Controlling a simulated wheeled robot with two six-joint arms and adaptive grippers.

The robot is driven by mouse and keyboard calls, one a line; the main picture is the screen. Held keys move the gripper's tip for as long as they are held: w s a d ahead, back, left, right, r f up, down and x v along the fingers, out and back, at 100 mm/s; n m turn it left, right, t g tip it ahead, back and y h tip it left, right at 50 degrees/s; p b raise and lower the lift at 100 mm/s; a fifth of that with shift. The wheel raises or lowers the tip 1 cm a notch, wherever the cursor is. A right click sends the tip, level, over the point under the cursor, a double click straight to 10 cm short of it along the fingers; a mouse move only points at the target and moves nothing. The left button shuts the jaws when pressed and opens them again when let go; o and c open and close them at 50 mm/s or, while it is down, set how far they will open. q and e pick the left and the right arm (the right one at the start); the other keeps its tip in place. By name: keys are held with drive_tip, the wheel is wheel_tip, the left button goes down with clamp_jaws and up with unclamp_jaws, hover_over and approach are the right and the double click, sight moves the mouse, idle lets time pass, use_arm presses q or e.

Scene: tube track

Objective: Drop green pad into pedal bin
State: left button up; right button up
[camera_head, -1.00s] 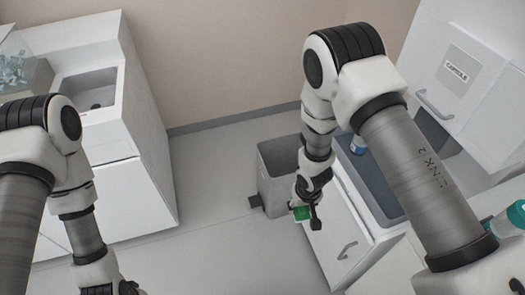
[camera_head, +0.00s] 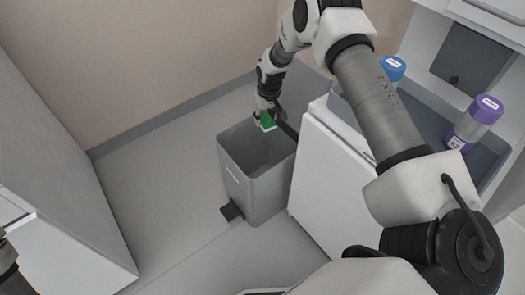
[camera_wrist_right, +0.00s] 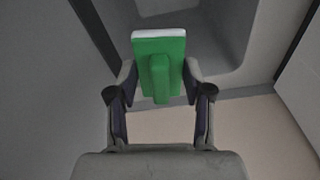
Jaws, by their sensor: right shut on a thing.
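The green pad (camera_head: 267,121) is held in my right gripper (camera_head: 268,108), at the far side of the bin's open top in the head view. In the right wrist view the green pad (camera_wrist_right: 159,62), with a white edge, sits between the two fingers of my right gripper (camera_wrist_right: 160,88). The grey pedal bin (camera_head: 256,178) stands open on the floor, with a dark pedal (camera_head: 231,212) at its front. Whether the pad is fully inside the bin's rim is hard to tell. My left gripper is not in view.
A white cabinet (camera_head: 335,190) stands close to the bin's right side. A grey tray on it holds a blue-capped tube (camera_head: 392,68) and a purple-capped tube (camera_head: 475,121). A white counter (camera_head: 60,170) is at the left, with clear floor between.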

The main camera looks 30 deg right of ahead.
wheel_tip(320, 180, down, 6)
drive_tip(key=b, duration=0.5)
drive_tip(key=shift+r, duration=0.25)
drive_tip(key=o, duration=1.2)
drive_tip(key=shift+r, duration=0.1)
drive_tip(key=r, duration=0.4)
drive_tip(key=s+r, duration=0.1)
drive_tip(key=r, duration=0.6)
drive_tip(key=shift+s+a+r, duration=0.1)
drive_tip(key=shift+s+r, duration=0.15)
drive_tip(key=shift+r, duration=0.15)
